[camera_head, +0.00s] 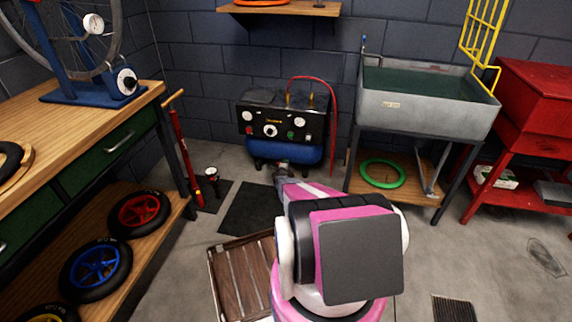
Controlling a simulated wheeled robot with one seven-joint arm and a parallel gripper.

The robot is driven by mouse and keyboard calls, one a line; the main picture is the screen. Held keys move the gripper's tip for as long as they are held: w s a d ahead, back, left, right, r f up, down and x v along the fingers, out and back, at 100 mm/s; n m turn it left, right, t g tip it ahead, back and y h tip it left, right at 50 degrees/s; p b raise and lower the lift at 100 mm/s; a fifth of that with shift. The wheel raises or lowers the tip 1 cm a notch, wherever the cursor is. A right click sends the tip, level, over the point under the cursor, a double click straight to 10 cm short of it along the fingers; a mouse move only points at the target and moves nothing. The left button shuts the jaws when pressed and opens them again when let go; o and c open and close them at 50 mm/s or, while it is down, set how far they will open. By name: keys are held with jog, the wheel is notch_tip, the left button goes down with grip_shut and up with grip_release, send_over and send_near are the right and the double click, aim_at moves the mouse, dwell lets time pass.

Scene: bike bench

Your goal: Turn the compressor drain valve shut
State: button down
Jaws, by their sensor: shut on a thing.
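The compressor (284,119) stands against the back wall, with a black front panel of gauges and knobs above a blue tank (285,150). My arm reaches forward from the bottom of the picture to the underside of the tank. My gripper (283,167) is small and dark there, at the tank's lower front, shut on the drain valve. The valve is mostly hidden by the gripper, and its handle angle cannot be made out.
A wooden workbench (75,131) with wheels on its lower shelf stands left. A red floor pump (184,150) is left of the compressor. A grey sink (428,100) stands right. A wooden crate (228,279) lies beside my arm. A dark mat (246,211) covers floor before the compressor.

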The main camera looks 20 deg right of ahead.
jog(key=shift+s+f, duration=0.1)
dwell(0.3)
jog(key=c, duration=1.2)
grip_release()
jog(key=shift+o, duration=0.2)
jog(key=shift+a, duration=0.1)
jog(key=v, duration=1)
jog(key=shift+s+a, duration=0.2)
jog(key=shift+s, duration=0.1)
